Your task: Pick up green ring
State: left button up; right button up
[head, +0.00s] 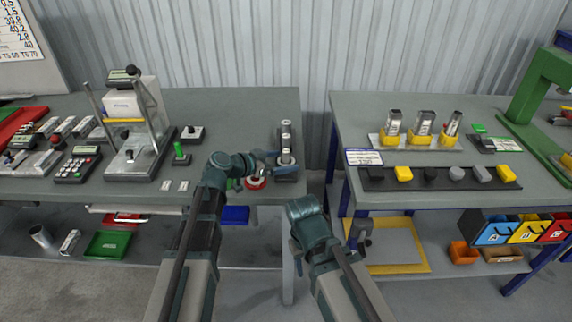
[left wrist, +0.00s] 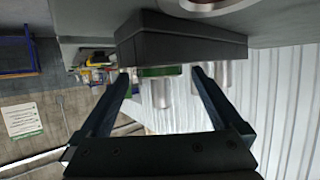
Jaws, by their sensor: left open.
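A small green piece (head: 232,184), possibly the green ring, shows at the front edge of the left table, beside a red and white round piece (head: 256,182). My arm partly hides it, so its shape is unclear. My left gripper (head: 268,158) is open just left of a dark block holding a row of silver cylinders (head: 286,142). In the left wrist view, the open fingers (left wrist: 163,80) show in front of the dark block (left wrist: 180,45). A green strip (left wrist: 160,71) appears between them; I cannot tell whether it is the ring.
A test stand (head: 133,125) and an upright green piece (head: 180,152) stand left of my left arm. The right table holds yellow-based cylinders (head: 424,128) and a dark strip of blocks (head: 430,179). A corrugated wall (head: 250,45) closes the back. A gap separates the tables.

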pick_arm(q)
grip_shut()
dwell(0.3)
jog(key=shift+r, duration=0.15)
notch_tip(320, 180, up, 10)
jog(key=p, duration=1)
